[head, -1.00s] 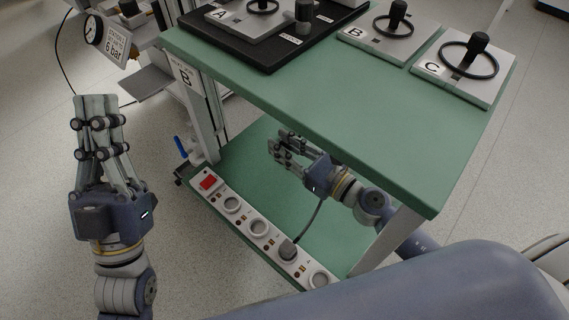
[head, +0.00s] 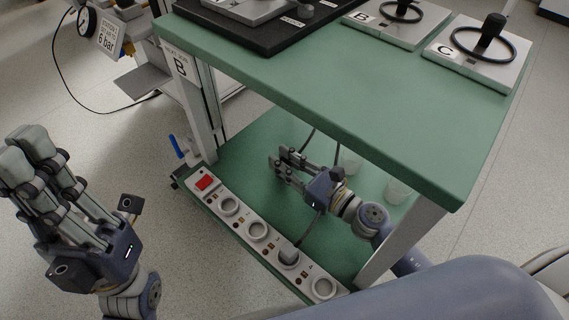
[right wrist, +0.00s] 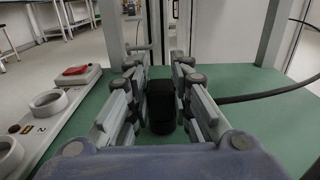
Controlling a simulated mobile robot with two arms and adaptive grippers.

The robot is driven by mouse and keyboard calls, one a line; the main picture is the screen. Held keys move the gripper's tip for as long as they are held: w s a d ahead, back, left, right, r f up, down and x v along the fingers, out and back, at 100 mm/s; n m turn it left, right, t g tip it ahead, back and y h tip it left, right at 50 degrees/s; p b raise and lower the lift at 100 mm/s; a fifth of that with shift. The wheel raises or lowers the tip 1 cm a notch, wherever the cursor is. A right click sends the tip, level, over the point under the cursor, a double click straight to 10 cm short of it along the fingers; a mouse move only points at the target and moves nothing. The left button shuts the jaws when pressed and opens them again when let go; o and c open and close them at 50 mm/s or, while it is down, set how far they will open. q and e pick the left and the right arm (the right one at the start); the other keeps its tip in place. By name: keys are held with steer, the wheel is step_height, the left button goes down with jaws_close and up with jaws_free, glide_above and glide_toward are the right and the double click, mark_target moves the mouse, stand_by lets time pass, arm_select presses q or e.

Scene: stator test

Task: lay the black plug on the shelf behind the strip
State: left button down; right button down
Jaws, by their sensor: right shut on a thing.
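My right gripper (head: 280,167) is under the table top, over the green lower shelf (head: 262,135), on the far side of the strip (head: 243,222). In the right wrist view its fingers (right wrist: 160,88) are shut on the black plug (right wrist: 161,108), which appears upright. I cannot tell whether the plug touches the shelf. In the head view the plug cannot be made out between the fingers. The white strip has a red switch and several round sockets; a dark plug (head: 288,254) sits in one. My left gripper (head: 25,150) is over the floor at the left; its opening is unclear.
The green table top (head: 340,85) overhangs the shelf and carries units B (head: 395,25) and C (head: 470,62). Pale cups (head: 397,190) stand on the shelf right of my right gripper. A dark cable (right wrist: 270,92) crosses the shelf. A table leg (head: 398,240) is near my right arm.

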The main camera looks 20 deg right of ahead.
steer(key=c, duration=1.4)
jaws_free()
steer(key=shift+f, duration=0.1)
steer(key=shift+r, duration=0.25)
steer(key=v, duration=1)
steer(key=shift+s+d+f+b, duration=0.15)
steer(key=shift+s+b, duration=0.05)
steer(key=shift+b, duration=0.15)
steer(key=shift+v, duration=0.8)
